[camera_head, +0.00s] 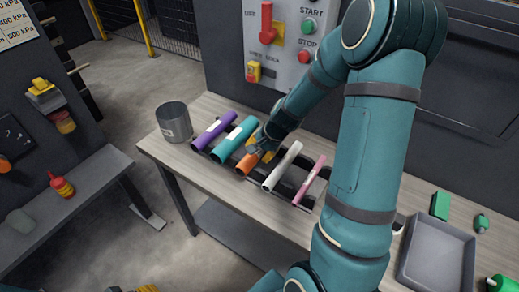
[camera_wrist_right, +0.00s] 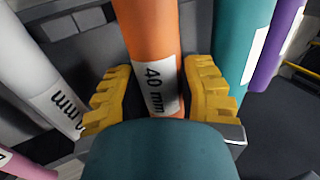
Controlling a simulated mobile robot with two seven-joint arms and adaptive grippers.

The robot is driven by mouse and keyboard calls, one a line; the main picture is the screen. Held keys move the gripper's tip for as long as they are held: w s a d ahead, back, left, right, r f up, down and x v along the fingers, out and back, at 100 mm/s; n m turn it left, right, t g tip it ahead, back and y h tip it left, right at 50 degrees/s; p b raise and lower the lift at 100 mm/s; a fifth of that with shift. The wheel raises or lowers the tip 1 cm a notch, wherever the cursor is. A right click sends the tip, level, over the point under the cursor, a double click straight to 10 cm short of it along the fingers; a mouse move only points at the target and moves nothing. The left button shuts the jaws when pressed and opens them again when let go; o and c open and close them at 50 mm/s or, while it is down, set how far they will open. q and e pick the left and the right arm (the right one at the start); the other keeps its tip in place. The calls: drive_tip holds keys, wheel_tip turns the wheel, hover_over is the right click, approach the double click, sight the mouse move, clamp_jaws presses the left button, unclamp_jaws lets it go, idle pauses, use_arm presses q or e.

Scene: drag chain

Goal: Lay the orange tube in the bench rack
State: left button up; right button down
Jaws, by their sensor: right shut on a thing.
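The orange tube (camera_head: 247,162) lies in the dark bench rack (camera_head: 228,162), between the teal tube (camera_head: 235,138) and the white tube (camera_head: 282,166). My right gripper (camera_head: 260,147) is at the tube and hides part of it. In the right wrist view the orange tube (camera_wrist_right: 152,45), labelled 40 mm, runs between the yellow fingers of my right gripper (camera_wrist_right: 158,100), which is shut on it. Whether the tube rests fully on the rack is hidden. My left gripper is not in view.
A purple tube (camera_head: 213,131) and a pink tube (camera_head: 309,180) lie in the same rack. A metal cup (camera_head: 174,122) stands at the left end of the bench (camera_head: 180,158). A grey tray (camera_head: 437,258) and green pieces (camera_head: 440,205) are at the right. A control panel (camera_head: 290,40) stands behind.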

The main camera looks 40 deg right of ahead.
drive_tip(key=c, duration=0.5)
unclamp_jaws()
drive_tip(key=shift+c, duration=0.2)
drive_tip(key=v, duration=1.2)
drive_tip(key=shift+f, duration=0.1)
